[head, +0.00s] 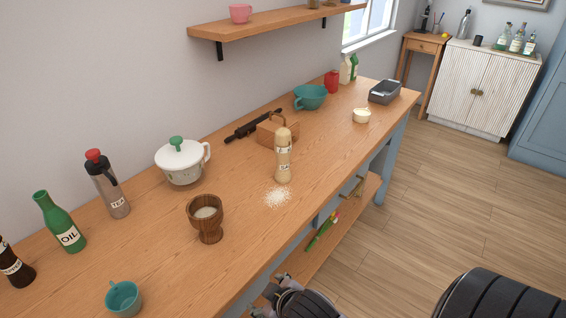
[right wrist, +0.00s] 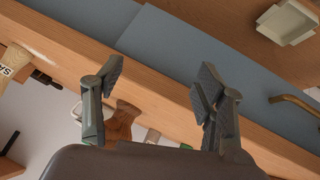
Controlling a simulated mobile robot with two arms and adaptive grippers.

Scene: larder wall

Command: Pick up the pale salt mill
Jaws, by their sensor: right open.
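The pale salt mill (head: 283,158) stands upright on the wooden counter, beside a scatter of white grains. In the right wrist view, part of the salt mill (right wrist: 14,68) shows at the left edge with some letters of its label. My right gripper (head: 273,296) is low at the bottom of the head view, in front of the counter's front edge and apart from the mill. In the right wrist view its two fingers (right wrist: 157,82) are spread with nothing between them. My left gripper is not in view.
A wooden goblet (head: 206,218) stands left of the mill, and a wooden box with a handle (head: 272,131) is close behind it. The counter (head: 330,160) is clear to the mill's right. A lower shelf (head: 315,255) lies under the counter's front edge.

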